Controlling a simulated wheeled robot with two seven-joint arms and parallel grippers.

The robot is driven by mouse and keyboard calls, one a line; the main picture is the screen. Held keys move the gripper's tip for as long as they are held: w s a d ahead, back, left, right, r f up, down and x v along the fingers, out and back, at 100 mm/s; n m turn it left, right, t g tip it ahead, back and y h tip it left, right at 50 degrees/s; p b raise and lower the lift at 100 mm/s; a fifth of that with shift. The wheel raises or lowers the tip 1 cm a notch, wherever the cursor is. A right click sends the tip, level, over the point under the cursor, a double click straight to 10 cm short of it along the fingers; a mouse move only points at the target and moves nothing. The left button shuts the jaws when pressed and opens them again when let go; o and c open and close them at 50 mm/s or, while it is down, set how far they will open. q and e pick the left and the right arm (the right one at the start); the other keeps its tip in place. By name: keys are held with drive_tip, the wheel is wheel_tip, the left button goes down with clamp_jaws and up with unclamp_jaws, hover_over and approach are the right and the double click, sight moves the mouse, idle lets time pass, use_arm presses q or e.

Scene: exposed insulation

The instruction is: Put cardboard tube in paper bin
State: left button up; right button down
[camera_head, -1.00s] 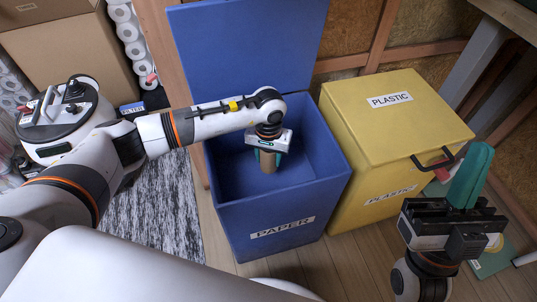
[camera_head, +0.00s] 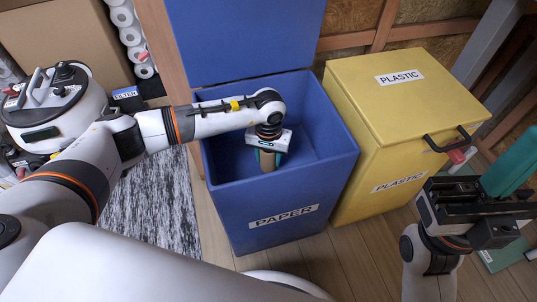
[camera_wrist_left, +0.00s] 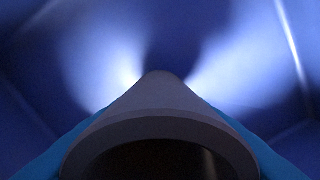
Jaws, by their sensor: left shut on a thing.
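The blue paper bin (camera_head: 283,216) stands open in the middle of the head view, its lid raised behind it. A "PAPER" label is on its front. My left gripper (camera_head: 267,160) points down inside the bin opening, shut on the brown cardboard tube (camera_head: 267,166). The tube hangs between the teal fingers, inside the bin walls. In the left wrist view the tube (camera_wrist_left: 160,112) is large and dark between the fingers, with the blue bin interior beyond. My right gripper (camera_head: 510,178) is at the right edge; its finger gap is not clear.
The shut yellow plastic bin (camera_head: 395,118) stands right of the blue bin. White rolls (camera_head: 131,40) are stacked at the back left by a large cardboard box (camera_head: 60,40). A black and white rug (camera_head: 155,215) lies at left. Wooden floor shows in front.

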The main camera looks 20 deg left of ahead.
use_arm(q)
drive_tip(key=o, duration=1.2)
drive_tip(key=shift+c, duration=0.2)
